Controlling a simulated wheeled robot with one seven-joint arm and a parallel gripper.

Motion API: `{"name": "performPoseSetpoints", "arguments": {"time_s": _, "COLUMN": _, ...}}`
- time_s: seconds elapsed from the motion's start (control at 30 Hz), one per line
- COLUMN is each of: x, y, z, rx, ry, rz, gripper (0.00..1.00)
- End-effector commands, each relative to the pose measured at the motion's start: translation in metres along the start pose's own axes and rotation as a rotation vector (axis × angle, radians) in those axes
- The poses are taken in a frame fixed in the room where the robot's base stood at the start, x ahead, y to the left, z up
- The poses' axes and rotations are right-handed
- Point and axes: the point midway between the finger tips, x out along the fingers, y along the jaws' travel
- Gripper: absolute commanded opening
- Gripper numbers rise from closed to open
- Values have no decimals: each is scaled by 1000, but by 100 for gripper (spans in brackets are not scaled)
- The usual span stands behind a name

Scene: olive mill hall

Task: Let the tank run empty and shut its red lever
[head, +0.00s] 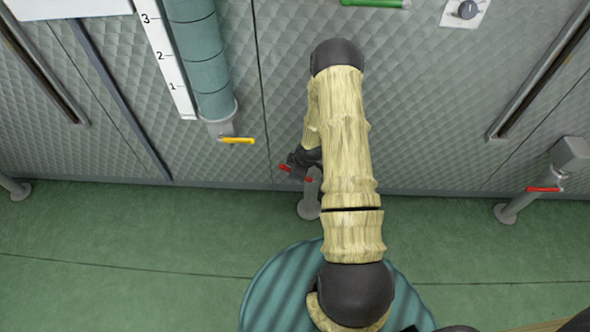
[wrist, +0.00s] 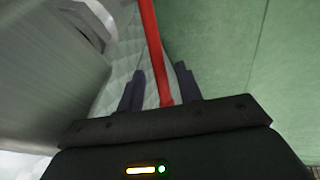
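A red lever (head: 285,168) sits on a grey pipe (head: 310,200) low on the front of the quilted grey tank (head: 225,40). My gripper (head: 297,171) is at this lever, and its dark body covers the lever's middle in the head view. In the wrist view the red lever (wrist: 153,45) runs between the two dark fingers of my gripper (wrist: 160,72). The fingers stand apart, with a gap visible on both sides of the lever. A teal level tube (head: 205,65) with a scale marked 1, 2, 3 stands left of the arm. I cannot tell its level.
A yellow lever (head: 238,140) sits below the level tube. Another red lever (head: 543,189) is on a pipe at the right. A ribbed teal round thing (head: 270,290) stands on the green floor (head: 130,240) below my arm. The floor at the left is clear.

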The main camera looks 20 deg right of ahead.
Motion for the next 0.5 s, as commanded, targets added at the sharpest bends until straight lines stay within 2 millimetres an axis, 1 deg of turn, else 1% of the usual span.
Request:
{"name": "performPoseSetpoints", "arguments": {"time_s": 0.17, "x": -22, "y": 2, "z": -1, "rx": 1, "ry": 0, "rz": 2, "gripper": 35}}
{"name": "performPoseSetpoints", "arguments": {"time_s": 0.5, "x": -90, "y": 2, "z": 0, "rx": 2, "ry": -1, "rz": 2, "gripper": 35}}
